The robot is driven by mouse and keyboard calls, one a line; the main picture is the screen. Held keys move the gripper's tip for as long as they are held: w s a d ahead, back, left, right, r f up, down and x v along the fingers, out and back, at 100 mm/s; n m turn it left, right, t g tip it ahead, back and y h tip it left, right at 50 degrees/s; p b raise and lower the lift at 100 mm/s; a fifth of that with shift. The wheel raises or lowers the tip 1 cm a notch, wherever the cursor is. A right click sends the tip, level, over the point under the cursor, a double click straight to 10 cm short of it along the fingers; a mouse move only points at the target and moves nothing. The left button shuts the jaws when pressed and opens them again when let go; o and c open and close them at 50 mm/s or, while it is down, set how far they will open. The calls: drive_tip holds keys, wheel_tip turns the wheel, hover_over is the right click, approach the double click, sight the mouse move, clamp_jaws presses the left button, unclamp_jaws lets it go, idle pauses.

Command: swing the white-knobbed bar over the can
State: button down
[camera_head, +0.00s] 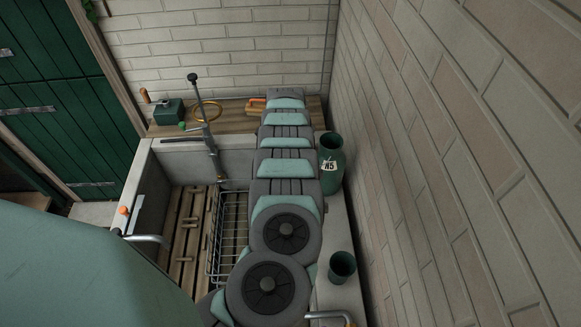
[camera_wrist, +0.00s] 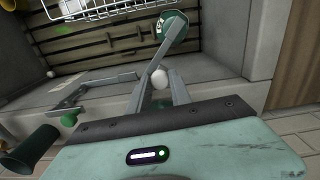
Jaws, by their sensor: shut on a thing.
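In the wrist view my gripper (camera_wrist: 160,92) is shut on the white knob (camera_wrist: 159,78), which sits between the two grey fingers. A grey bar (camera_wrist: 166,52) appears to run from near the knob up to the right, toward a round green thing with white marks (camera_wrist: 174,20). That may be the can, but I cannot tell for sure. Whether the bar is over it or beside it is unclear. In the head view my arm hides the gripper, the white knob and its bar. A green can labelled N5 (camera_head: 329,172) stands on the right ledge.
A wire rack (camera_head: 228,235) and wooden slats (camera_head: 187,235) lie in the stone trough. An orange-knobbed bar (camera_head: 124,211) is at its left. A smaller green vessel (camera_head: 342,266) stands at the lower right. The brick wall (camera_head: 440,150) is close on the right.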

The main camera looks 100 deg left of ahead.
drive_tip(key=c, duration=1.2)
unclamp_jaws()
drive_tip(key=shift+o, duration=0.2)
wheel_tip(320, 180, up, 11)
drive_tip(key=shift+b, duration=0.4)
drive_tip(key=shift+f, duration=0.1)
